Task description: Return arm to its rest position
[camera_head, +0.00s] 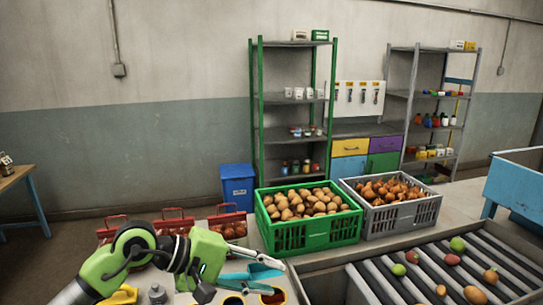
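My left arm comes in from the lower left, green and black. My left gripper (273,276) has teal and grey fingers that are spread apart with nothing seen between them. It is over the near edge of the table, in front of the green crate (318,235) and left of the roller conveyor (392,280). Small yellow-rimmed cups stand below it, partly hidden by it. My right gripper is not in view.
Several red sacks or baskets with handles (229,226) stand behind my arm. The green crate holds potatoes; a grey crate (406,216) beside it holds onions. Loose produce lies on the rollers. Shelves and a blue bin (238,188) stand behind.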

